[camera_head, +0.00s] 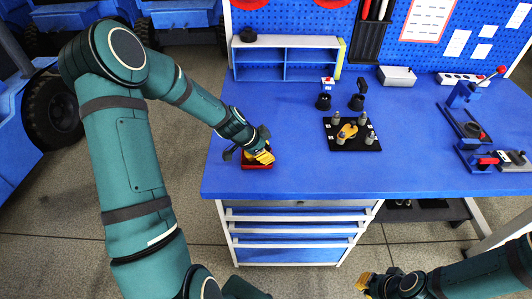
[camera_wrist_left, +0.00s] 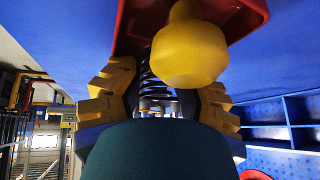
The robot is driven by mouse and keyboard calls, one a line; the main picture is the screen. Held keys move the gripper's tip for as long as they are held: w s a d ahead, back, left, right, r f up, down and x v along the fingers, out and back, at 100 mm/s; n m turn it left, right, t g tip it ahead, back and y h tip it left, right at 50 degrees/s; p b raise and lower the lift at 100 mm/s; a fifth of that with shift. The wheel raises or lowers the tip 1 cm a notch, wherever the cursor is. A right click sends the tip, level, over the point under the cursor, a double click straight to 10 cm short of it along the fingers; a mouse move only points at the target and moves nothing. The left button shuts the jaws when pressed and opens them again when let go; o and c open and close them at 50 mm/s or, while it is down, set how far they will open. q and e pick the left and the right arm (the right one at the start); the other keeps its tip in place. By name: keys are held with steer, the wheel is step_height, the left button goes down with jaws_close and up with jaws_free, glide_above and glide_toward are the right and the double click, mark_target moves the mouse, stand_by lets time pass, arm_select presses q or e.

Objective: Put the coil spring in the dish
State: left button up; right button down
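The red dish (camera_head: 257,167) lies near the left front of the blue bench; its red wall also fills the top of the left wrist view (camera_wrist_left: 250,12). My left gripper (camera_head: 262,157) is right over the dish. In the left wrist view its yellow fingers (camera_wrist_left: 163,90) stand apart, and the dark coil spring (camera_wrist_left: 153,82) is between them, at the dish. A gap shows on the spring's right side, partly covered by a yellow rounded object (camera_wrist_left: 188,50). Whether the spring rests on the dish floor is hidden. My right gripper (camera_head: 365,284) is low in front of the bench, its finger gap unclear.
A black plate (camera_head: 352,146) with several grey posts and a yellow part lies right of the dish. A blue shelf (camera_head: 287,62) is at the back, and a blue lever fixture (camera_head: 466,125) is at the right. The front middle is clear.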

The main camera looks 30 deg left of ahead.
arm_select(q)
steer(key=shift+s+d+f, duration=0.15)
steer(key=shift+s+f, duration=0.45)
steer(key=shift+f, duration=0.2)
steer(key=shift+r+p, duration=0.35)
steer(key=shift+p, duration=0.2)
steer(key=w+p+v, duration=0.1)
steer(key=p+v, duration=0.1)
steer(key=v, duration=1)
steer(key=shift+r, duration=0.5)
steer(key=shift+a, duration=0.2)
